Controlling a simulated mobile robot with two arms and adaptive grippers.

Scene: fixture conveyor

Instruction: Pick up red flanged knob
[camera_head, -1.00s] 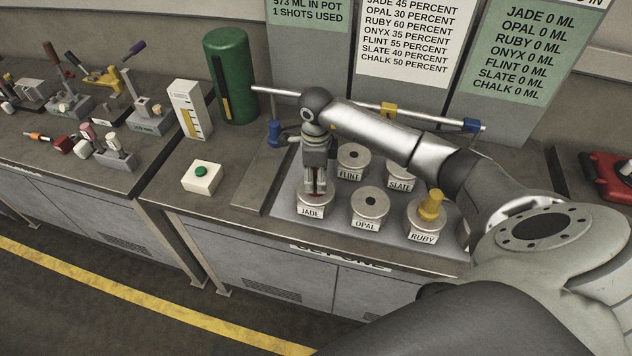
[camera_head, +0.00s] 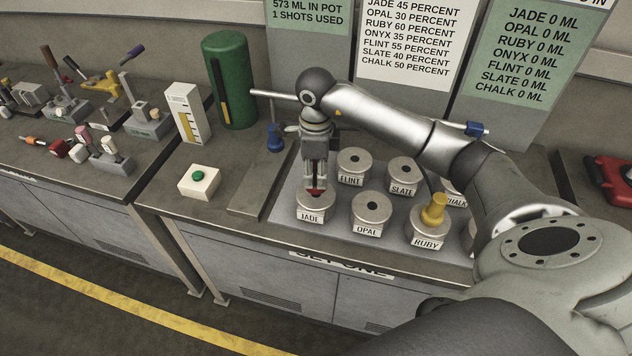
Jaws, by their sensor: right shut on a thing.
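The red flanged knob (camera_head: 315,192) shows as a small red piece between the fingertips of my right gripper (camera_head: 315,186). The fingers are shut on it and hide most of it. It is just above the top of the JADE pot (camera_head: 314,211); I cannot tell whether it still touches the pot. My right arm reaches in from the right, and the gripper points down. My left gripper is not in view.
The OPAL (camera_head: 371,210), FLINT (camera_head: 353,166) and SLATE (camera_head: 403,175) pots stand close by. A yellow knob (camera_head: 433,210) sits on the RUBY pot (camera_head: 428,236). A blue knob (camera_head: 275,138) and a green-button box (camera_head: 199,182) are to the left.

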